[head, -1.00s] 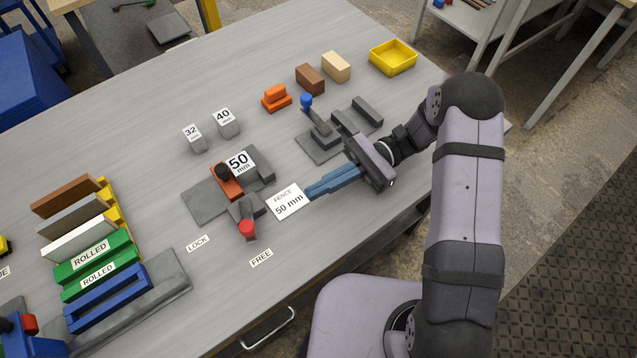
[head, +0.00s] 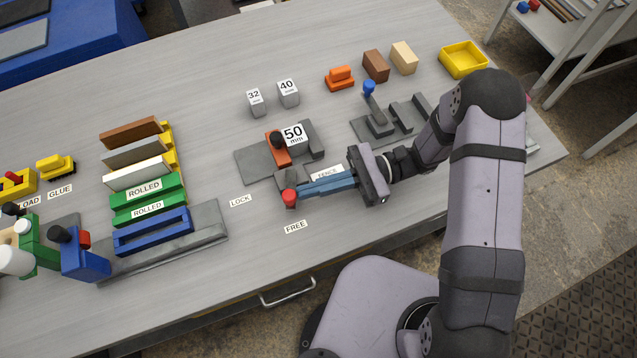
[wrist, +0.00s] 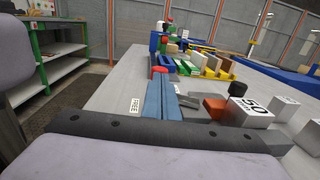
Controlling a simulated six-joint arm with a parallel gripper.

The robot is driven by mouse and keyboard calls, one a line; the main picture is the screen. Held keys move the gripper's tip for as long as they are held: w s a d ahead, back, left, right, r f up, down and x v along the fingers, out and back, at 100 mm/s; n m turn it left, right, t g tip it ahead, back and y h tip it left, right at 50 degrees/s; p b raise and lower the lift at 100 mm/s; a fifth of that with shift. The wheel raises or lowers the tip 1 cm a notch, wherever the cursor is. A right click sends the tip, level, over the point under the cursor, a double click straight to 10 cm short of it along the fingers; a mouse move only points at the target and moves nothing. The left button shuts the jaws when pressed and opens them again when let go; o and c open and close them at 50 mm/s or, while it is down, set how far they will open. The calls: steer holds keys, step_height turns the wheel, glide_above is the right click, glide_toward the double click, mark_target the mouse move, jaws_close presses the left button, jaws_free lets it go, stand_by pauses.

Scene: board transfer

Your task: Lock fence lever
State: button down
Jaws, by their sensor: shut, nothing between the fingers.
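The fence lever has a red knob (head: 289,196) and sits at the front of the grey fence fixture (head: 257,165). The knob lies nearer the FREE label (head: 296,227) than the LOCK label (head: 241,201). My gripper (head: 300,190) is shut and empty, its blue fingertips right at the knob's right side; whether they touch it I cannot tell. In the wrist view the red knob (wrist: 160,70) shows just past the fingertips. The 50 mm block (head: 293,134) and an orange slide with a black knob (head: 277,150) sit on the fixture. My fingers partly hide the FENCE card (head: 328,173).
Blocks marked 32 (head: 256,104) and 40 (head: 288,94) stand behind the fixture. A rack with coloured boards (head: 205,228) is to the left. A grey fixture with a blue-knobbed lever (head: 369,90) is behind my gripper. Bare table lies in front of the labels.

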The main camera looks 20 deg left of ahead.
mark_target(283, 194)
stand_by(0.4)
steer(key=shift+s+a+r+m+t+y+p, duration=0.15)
steer(key=shift+s+m+t+y+p, duration=0.15)
steer(key=shift+m+t+y, duration=0.25)
steer(key=shift+s+a+f+m+t+y+p, duration=0.1)
steer(key=shift+s+m+t+y+p, duration=0.25)
steer(key=shift+t, duration=0.35)
steer(key=shift+s+a+r+m+t+y+p, duration=0.1)
steer(key=shift+s+a+m+t+y+p, duration=0.15)
steer(key=shift+m+t, duration=0.35)
steer(key=shift+s+a, duration=0.1)
steer(key=shift+s+x, duration=0.25)
steer(key=shift+x, duration=1.5)
steer(key=shift+s+a, duration=0.15)
steer(key=shift+a, duration=1.5)
